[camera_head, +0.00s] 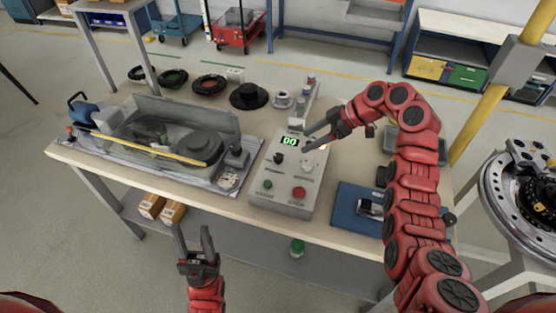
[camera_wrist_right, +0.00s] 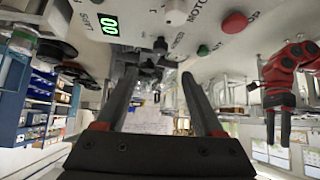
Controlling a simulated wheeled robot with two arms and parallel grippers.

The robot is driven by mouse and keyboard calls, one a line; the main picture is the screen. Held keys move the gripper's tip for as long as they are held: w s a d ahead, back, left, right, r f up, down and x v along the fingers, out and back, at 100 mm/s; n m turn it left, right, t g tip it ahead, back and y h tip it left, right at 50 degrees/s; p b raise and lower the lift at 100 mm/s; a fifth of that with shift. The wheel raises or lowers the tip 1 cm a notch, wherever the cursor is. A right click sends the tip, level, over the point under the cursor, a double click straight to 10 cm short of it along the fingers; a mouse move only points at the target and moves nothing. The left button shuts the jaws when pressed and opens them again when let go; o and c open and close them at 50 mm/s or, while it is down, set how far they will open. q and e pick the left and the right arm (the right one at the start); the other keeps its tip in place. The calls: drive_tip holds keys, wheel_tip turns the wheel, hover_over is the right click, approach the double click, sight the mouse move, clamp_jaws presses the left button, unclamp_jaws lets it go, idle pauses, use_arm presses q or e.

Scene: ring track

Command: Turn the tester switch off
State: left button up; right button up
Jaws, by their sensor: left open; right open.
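The tester is a grey sloped control box (camera_head: 265,201) on the table. It carries a lit green display (camera_head: 290,141) reading 00, a black knob or switch (camera_head: 278,158), a pale knob (camera_head: 308,166), a green button (camera_head: 267,184) and a red button (camera_head: 299,192). My right gripper (camera_head: 307,141) is open and empty, over the box's upper right part by the display. In the right wrist view, the display (camera_wrist_right: 109,25), pale knob (camera_wrist_right: 175,12) and red button (camera_wrist_right: 234,22) show beyond its open fingers (camera_wrist_right: 158,74). My left gripper (camera_head: 192,230) is open and empty before the table.
A clear-covered test rig (camera_head: 160,135) stands left of the box. Black rings (camera_head: 209,85) and a black flanged part (camera_head: 249,96) lie behind. A blue mat (camera_head: 352,209) lies to the right. A yellow post (camera_head: 482,115) stands right of my right arm.

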sight(278, 156)
drive_tip(key=p+x, duration=0.3)
drive_tip(key=x, duration=0.9)
drive_tip(key=shift+a+r, duration=0.1)
drive_tip(key=shift+a, duration=0.05)
drive_tip(key=shift+w+a+f, duration=0.1)
drive_tip(key=shift+a+f, duration=0.15)
drive_tip(key=shift+f, duration=0.15)
clamp_jaws()
